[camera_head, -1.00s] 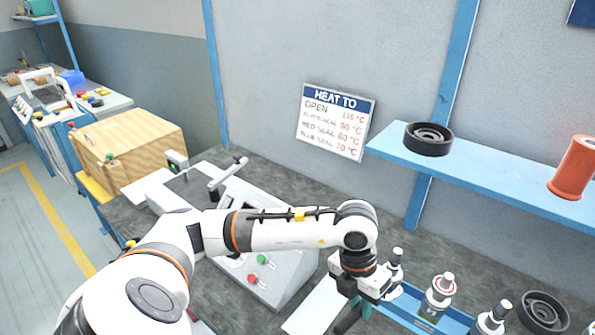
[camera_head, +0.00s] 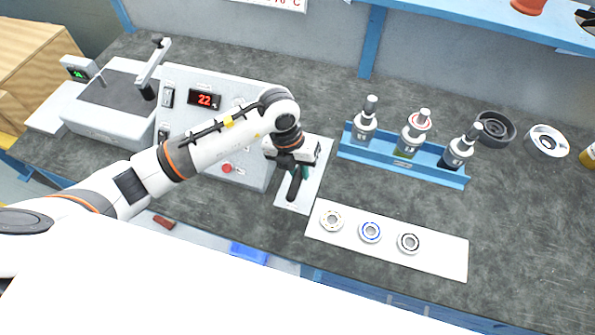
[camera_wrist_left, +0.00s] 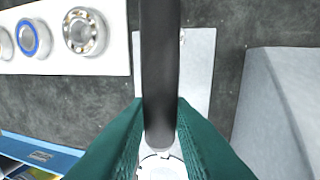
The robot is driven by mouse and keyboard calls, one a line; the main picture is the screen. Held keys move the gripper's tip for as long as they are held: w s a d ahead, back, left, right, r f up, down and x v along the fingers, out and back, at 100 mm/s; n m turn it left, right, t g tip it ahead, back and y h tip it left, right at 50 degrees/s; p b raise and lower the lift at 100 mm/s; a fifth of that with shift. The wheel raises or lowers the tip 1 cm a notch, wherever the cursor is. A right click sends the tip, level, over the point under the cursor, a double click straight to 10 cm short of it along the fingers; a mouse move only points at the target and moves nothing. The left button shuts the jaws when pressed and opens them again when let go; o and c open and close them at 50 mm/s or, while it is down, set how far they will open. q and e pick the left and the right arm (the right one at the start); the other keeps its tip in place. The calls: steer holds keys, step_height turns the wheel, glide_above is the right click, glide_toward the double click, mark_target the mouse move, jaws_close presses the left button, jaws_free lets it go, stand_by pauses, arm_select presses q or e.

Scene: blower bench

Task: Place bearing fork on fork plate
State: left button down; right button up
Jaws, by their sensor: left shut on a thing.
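My left gripper (camera_head: 298,170) is shut on the bearing fork (camera_head: 292,190), whose black handle sticks out from the fingers over the white fork plate (camera_head: 313,185). In the left wrist view the green fingers (camera_wrist_left: 160,125) clasp the handle (camera_wrist_left: 160,60) from both sides, and the plate (camera_wrist_left: 200,70) lies behind it. A pale round shape shows at the lower edge there, partly hidden. I cannot tell whether the fork touches the plate. My right gripper is not in view.
A white mat (camera_head: 440,262) with three bearings lies right of the plate. The grey heater (camera_head: 225,100) with a red display is close on the left.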

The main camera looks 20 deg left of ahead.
arm_select(q)
steer(key=x, duration=0.2)
steer(key=shift+a+f, duration=0.15)
steer(key=shift+f, duration=0.35)
steer(key=c, duration=1.3)
jaws_free()
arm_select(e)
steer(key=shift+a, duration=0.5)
arm_select(q)
steer(key=b+v, duration=0.1)
steer(key=v, duration=1.1)
steer(key=shift+b, duration=0.35)
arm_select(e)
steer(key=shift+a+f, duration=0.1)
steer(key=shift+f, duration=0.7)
